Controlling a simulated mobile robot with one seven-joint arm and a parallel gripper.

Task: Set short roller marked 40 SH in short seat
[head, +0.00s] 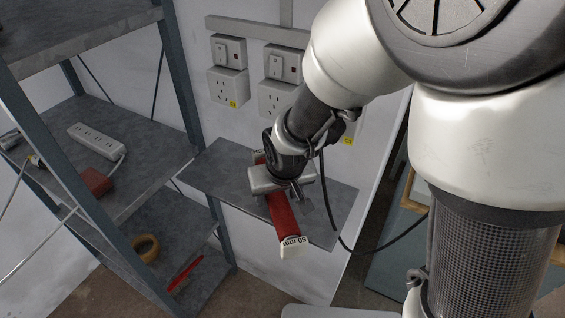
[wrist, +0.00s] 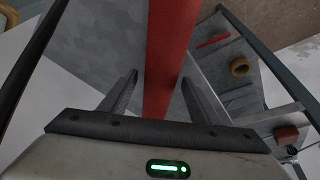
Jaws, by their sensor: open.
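A long red bar (head: 283,215) with white labelled ends lies across the small grey wall shelf (head: 215,172). My gripper (head: 280,192) is over the middle of the bar. In the wrist view the red bar (wrist: 167,45) runs between the two open fingers of my gripper (wrist: 160,77), with gaps on both sides. I cannot tell whether the bar touches the shelf. I see no roller marked 40 SH and no seat that I can make out.
Wall sockets (head: 228,82) are behind the shelf. A metal rack at left holds a power strip (head: 95,140), a red block (head: 95,183), a tape roll (head: 145,248) and a red stick (head: 185,272). A black cable (head: 335,225) hangs beside the shelf's right part.

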